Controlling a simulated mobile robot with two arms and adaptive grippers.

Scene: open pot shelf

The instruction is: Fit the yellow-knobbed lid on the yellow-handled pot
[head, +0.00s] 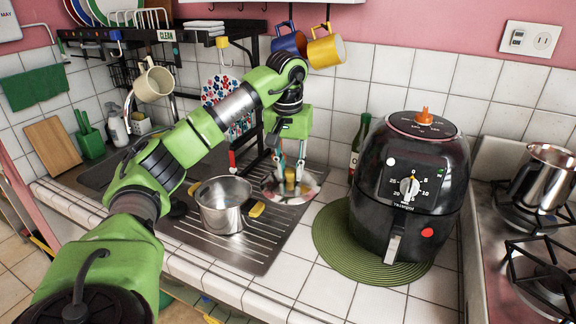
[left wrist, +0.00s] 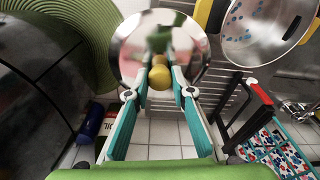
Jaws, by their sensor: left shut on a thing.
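The yellow-handled pot (head: 221,216) is a steel pot standing open on the ribbed drainboard. Its yellow handle (head: 257,209) points right. In the left wrist view the pot (left wrist: 268,48) is at the upper right, with blue dots inside. The round, shiny lid (head: 274,193) is just right of the pot, apart from it. Its yellow knob (left wrist: 159,76) is between the teal fingers of my left gripper (head: 290,176), which is shut on it from above. I cannot tell whether the lid touches the drainboard. My right gripper is not in view.
A black air fryer (head: 434,180) on a green round mat (head: 337,249) stands right of the lid. A green bottle (head: 358,148) is behind it. A rack with hanging mugs (head: 326,47) is above. A stove with a steel pot (head: 546,176) is at far right.

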